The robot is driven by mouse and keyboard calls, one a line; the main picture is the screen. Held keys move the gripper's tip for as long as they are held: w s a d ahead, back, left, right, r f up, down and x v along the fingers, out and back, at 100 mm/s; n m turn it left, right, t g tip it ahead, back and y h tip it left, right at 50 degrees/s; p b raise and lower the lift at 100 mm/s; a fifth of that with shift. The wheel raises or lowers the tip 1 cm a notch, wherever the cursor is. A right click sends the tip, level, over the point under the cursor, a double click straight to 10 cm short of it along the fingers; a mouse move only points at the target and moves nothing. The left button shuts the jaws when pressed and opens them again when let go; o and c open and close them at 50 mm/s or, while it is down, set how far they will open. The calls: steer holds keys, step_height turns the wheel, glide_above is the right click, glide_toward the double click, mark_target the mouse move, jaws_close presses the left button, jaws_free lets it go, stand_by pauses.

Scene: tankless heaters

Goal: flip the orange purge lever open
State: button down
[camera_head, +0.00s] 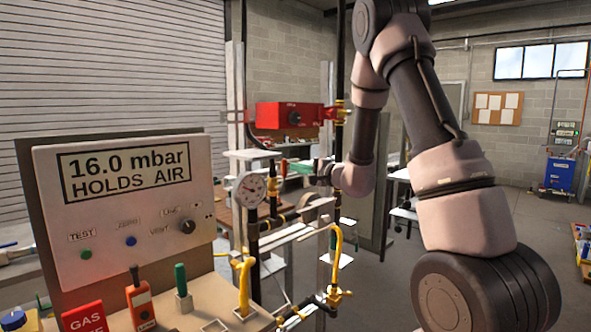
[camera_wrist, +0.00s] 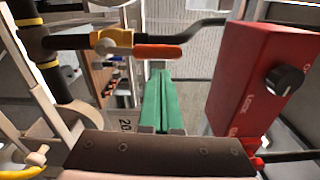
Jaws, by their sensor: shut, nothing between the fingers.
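The orange purge lever (camera_wrist: 158,51) shows in the wrist view. It extends to the right from a yellow valve body (camera_wrist: 112,41) on a dark pipe, roughly in line with that pipe. In the head view the orange lever (camera_head: 284,167) is a small strip beside my gripper (camera_head: 293,167). My gripper (camera_wrist: 159,76) has green fingers, which are shut together with nothing between them. The fingertips point toward the lever and appear just below it in the wrist picture. I cannot tell whether they touch it.
A red box (camera_head: 290,116) with a black knob stands above the lever area; it is close on the right in the wrist view (camera_wrist: 255,85). A pressure gauge (camera_head: 251,189), pipes and yellow handles (camera_head: 337,240) crowd the area below. A display panel (camera_head: 124,205) reads "16.0 mbar HOLDS AIR".

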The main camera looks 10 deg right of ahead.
steer(key=s+d, duration=0.7)
steer(key=d, duration=0.1)
steer(key=shift+d, duration=0.35)
steer(key=s+a+r+n+g+y, duration=0.1)
steer(key=s+a+r+n+g, duration=0.4)
steer(key=s, duration=0.5)
steer(key=s+a+r+n+g+y, duration=0.1)
steer(key=s+a+r+n+g, duration=0.1)
steer(key=s+a+g, duration=0.6)
steer(key=s+d+r+t+h, duration=0.3)
steer(key=s+d+t+h, duration=0.2)
steer(key=s+d+h, duration=0.5)
steer(key=shift+s+d+n, duration=0.4)
steer(key=shift+s+d, duration=0.6)
steer(key=shift+d, duration=0.2)
